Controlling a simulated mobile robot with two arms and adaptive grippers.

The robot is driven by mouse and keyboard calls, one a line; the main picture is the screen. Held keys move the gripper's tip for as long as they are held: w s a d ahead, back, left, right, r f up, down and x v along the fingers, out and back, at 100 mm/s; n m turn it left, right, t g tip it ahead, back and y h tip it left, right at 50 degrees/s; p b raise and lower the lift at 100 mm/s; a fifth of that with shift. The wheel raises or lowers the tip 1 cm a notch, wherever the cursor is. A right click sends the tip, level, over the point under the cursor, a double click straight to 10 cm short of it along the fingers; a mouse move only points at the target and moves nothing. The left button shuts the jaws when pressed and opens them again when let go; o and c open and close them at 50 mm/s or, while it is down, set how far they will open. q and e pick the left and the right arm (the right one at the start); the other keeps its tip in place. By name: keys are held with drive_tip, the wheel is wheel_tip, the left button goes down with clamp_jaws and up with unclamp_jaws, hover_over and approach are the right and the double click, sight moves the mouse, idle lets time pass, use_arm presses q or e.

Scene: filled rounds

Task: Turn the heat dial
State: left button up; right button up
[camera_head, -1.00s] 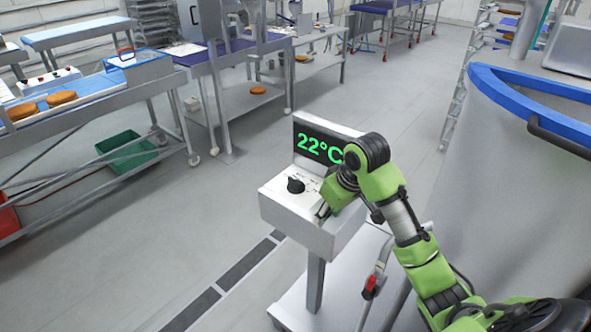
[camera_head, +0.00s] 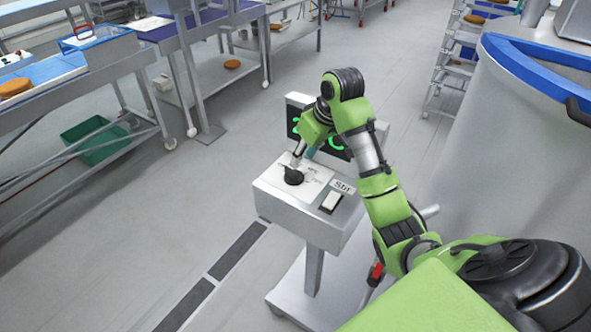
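The heat dial (camera_head: 293,177) is a round black knob on the sloped white top of a grey control box (camera_head: 290,205) on a post. A display (camera_head: 292,120) with green digits stands behind it, mostly hidden by my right arm. My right gripper (camera_head: 296,166) points down from above, with its fingertips at the far side of the dial. I cannot tell whether the fingers touch or grip it. A switch labelled "Start" or similar (camera_head: 332,201) sits to the right of the dial. My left gripper is not in view.
A large steel vat with a blue rim (camera_head: 520,65) stands close on the right. A conveyor table (camera_head: 60,95) and a green bin (camera_head: 95,140) are at the left. The floor left of the box is clear.

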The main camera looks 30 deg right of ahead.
sight(295, 171)
drive_tip(key=p+x, duration=0.2)
drive_tip(key=x, duration=0.5)
drive_tip(key=shift+w, duration=0.2)
drive_tip(key=shift+w+f, duration=0.2)
drive_tip(key=shift+f, duration=0.5)
drive_tip(key=shift+w, duration=0.1)
clamp_jaws()
